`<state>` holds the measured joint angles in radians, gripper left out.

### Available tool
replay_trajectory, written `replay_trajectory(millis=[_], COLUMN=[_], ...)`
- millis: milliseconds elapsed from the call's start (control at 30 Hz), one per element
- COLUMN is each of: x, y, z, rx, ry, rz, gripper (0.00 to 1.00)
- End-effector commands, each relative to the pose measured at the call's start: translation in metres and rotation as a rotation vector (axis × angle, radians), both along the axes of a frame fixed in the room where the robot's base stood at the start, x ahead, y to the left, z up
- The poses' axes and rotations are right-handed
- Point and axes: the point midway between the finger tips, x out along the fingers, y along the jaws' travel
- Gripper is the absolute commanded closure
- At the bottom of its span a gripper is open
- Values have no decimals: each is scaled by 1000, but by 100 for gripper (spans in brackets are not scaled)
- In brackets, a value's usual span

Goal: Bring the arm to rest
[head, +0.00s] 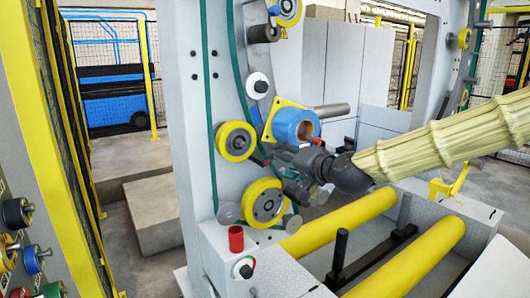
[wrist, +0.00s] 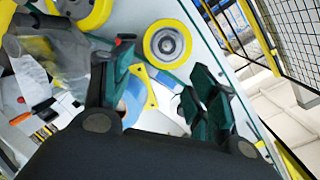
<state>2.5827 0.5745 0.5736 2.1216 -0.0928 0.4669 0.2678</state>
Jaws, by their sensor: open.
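My arm, in a pale yellow ribbed cover (head: 450,135), reaches in from the right in the head view. My gripper (head: 290,175) is dark and sits in front of the grey machine frame, just below a blue roll (head: 286,126) with a yellow plate behind it. In the wrist view my gripper (wrist: 160,88) has its two green-padded fingers spread apart, with nothing held between them. Part of the yellow plate (wrist: 151,98) and some blue show beyond the gap. The fingertips are hard to make out in the head view.
Yellow-rimmed wheels (head: 236,141) (head: 264,203) stand on the frame close to my gripper. Two yellow rollers (head: 340,224) (head: 410,262) lie below the arm. A fence with yellow posts (head: 148,75) stands at left.

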Motion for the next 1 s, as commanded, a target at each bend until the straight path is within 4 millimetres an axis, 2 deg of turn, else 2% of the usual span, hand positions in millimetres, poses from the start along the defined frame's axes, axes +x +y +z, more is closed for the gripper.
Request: replay_trajectory(millis=[33, 100, 267, 400, 467, 600, 767, 1000], x=[-2, -5, -22, -46, -59, -95, -145, -239], y=[1, 0, -4, -10, -14, -25, -41, -73], z=[-31, -71, -162, -239, -271, -343, -419, -517], rx=[-23, -58, -139, -215, -246, -326, -418, -565], ry=[34, 78, 180, 268, 307, 396, 501, 658], rz=[1, -1, 2, 10, 14, 29, 53, 105], gripper=[42, 42, 42, 42, 42, 42, 42, 42])
